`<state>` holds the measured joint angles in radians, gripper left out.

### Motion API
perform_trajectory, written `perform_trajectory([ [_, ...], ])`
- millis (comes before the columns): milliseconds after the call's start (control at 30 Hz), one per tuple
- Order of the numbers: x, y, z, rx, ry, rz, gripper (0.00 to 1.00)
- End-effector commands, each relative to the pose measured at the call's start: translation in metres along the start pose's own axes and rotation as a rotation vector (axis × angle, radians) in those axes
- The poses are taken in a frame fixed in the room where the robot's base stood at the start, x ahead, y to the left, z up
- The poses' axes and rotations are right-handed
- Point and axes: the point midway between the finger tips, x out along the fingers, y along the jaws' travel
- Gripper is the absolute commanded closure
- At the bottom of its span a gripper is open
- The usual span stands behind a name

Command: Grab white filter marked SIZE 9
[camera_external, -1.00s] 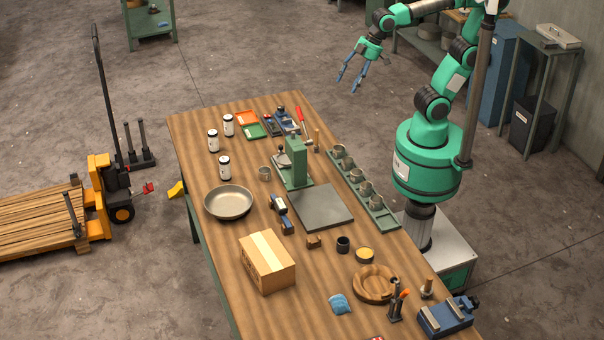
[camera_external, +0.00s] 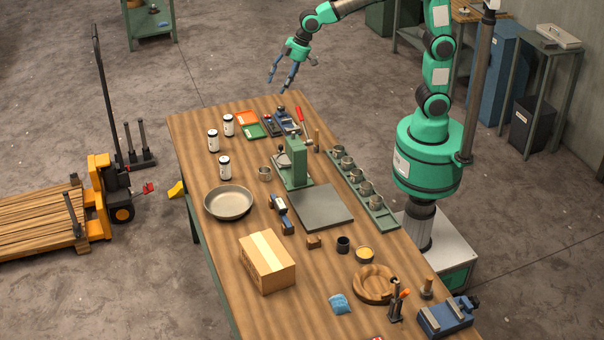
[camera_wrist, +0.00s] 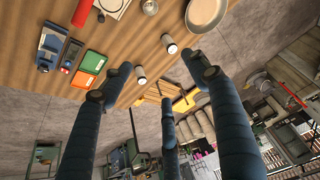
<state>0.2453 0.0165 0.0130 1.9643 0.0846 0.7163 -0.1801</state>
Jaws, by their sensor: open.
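My gripper (camera_external: 276,84) is open and empty, in the air beyond the table's far end, up and to the right of the canisters. In the wrist view my blue fingers (camera_wrist: 158,82) are spread apart. Two white canisters, one lower (camera_wrist: 140,76) and one upper (camera_wrist: 168,43), show between them; the third cannot be made out.
A pan (camera_external: 229,203) lies in front of the canisters. Orange (camera_external: 246,118) and green (camera_external: 256,131) trays lie right of them. A green press (camera_external: 296,160) stands mid-table. A cardboard box (camera_external: 267,262) is nearer.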

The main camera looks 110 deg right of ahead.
Motion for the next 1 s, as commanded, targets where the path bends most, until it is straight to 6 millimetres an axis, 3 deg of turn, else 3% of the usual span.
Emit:
perform_trajectory([
  [200, 0.048, 0.035, -0.037, 0.021, -0.012, 0.009, 0.4],
  [500, 0.118, 0.085, -0.076, 0.048, -0.023, 0.02, 0.4],
  [1000, 0.249, 0.18, -0.107, 0.095, -0.04, 0.041, 0.4],
])
